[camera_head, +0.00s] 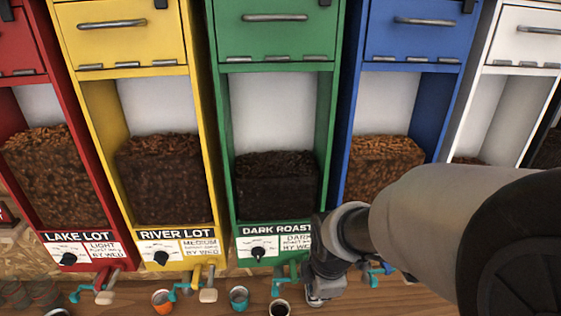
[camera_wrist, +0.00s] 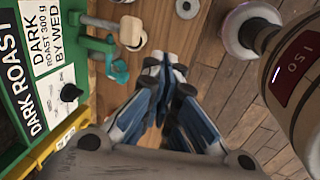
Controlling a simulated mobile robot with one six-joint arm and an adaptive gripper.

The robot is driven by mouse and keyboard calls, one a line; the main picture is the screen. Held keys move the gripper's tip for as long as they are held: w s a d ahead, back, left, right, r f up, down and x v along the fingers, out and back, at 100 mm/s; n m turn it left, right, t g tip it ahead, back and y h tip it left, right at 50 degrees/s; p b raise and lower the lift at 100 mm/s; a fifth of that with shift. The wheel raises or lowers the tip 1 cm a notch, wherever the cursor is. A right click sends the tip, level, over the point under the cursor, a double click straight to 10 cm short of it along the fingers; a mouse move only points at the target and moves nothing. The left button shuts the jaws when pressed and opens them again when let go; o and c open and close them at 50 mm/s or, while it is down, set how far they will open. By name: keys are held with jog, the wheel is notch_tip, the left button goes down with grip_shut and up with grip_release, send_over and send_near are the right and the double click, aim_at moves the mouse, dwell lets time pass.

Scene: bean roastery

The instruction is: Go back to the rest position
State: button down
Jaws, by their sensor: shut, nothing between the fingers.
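My gripper (camera_wrist: 165,70) is shut and empty in the wrist view, its blue-and-grey fingers meeting at the tips above the wooden surface. In the head view my arm comes in from the right, and its dark wrist is in front of the lower right corner of the green DARK ROAST dispenser (camera_head: 230,150). Part of that label and the bottom of the blue dispenser (camera_head: 433,100) are hidden behind the arm. The green dispenser's spout and teal lever (camera_wrist: 118,68) show left of the fingers in the wrist view.
Red LAKE LOT (camera_head: 105,225) and yellow RIVER LOT (camera_head: 205,150) dispensers stand to the left, a white one (camera_head: 525,55) to the right. Small cups (camera_head: 238,298) stand on the wooden counter (camera_head: 215,305) below.

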jog(key=s+d+f+m+t+b, duration=0.1)
jog(key=s+f+m+b, duration=0.2)
jog(key=s+m+b, duration=0.4)
jog(key=s+d+f+m+t+b, duration=0.1)
jog(key=s+f+m+b, duration=0.2)
jog(key=s+m+b, duration=0.5)
jog(key=m+b, duration=0.2)
jog(key=b, duration=0.1)
jog(key=shift+s+d+m, duration=0.2)
jog(key=shift+s+m, duration=0.05)
jog(key=shift+m, duration=0.15)
jog(key=shift+r, duration=0.1)
dwell(0.4)
